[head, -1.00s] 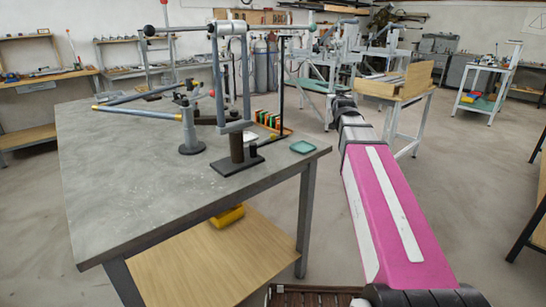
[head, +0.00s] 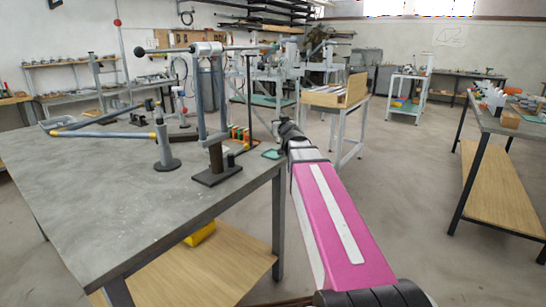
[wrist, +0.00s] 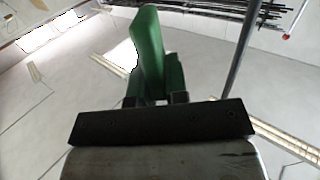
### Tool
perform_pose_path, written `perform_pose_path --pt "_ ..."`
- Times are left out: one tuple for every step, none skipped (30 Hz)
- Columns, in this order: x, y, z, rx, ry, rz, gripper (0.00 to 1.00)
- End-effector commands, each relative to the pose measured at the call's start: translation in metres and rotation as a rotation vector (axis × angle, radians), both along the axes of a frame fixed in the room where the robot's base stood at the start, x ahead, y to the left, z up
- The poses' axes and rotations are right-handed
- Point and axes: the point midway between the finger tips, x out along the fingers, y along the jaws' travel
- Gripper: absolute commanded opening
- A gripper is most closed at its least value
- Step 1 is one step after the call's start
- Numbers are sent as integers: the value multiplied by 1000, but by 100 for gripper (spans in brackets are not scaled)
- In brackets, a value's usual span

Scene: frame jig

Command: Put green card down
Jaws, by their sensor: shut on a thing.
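In the wrist view, the green card (wrist: 148,45) stands up from between the small dark fingertips of my gripper (wrist: 156,99), which is shut on it. The background behind it is wall and ceiling. In the head view, my pink arm reaches away from me to the right of the workbench (head: 95,185). Its dark far end is beside the bench's far right corner. The fingers and the green card cannot be made out there.
A rack of coloured cards (head: 238,134) stands near the bench's far right corner, beside a small teal dish (head: 271,154). A press with a dark base (head: 215,177) stands in front of the rack. Another bench (head: 506,125) is at right, with open floor between.

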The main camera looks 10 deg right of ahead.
Motion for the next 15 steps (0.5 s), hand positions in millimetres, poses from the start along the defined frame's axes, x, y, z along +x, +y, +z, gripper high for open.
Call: perform_pose_path --pt "-2 -2 -3 2 3 11 0" --pt "-3 -2 -5 1 4 19 0" --pt "-5 -3 -7 1 6 32 0" --pt "-6 -3 -8 1 8 42 0" --pt "-7 -4 -10 1 9 52 0" --pt "-9 -4 -12 0 12 69 0" --pt "-11 -5 -14 0 13 82 0" --pt "-13 -6 -15 0 15 99 0" --pt "-16 -6 -18 -1 19 126 0" --pt "-19 -6 -19 -1 21 149 0" --pt "-21 -6 -21 -2 23 175 0" --pt "-25 -6 -22 -4 26 208 0" --pt "-27 -5 -23 -5 28 234 0" --pt "-30 -4 -23 -5 29 260 0" --pt "-34 -4 -24 -8 32 295 0"
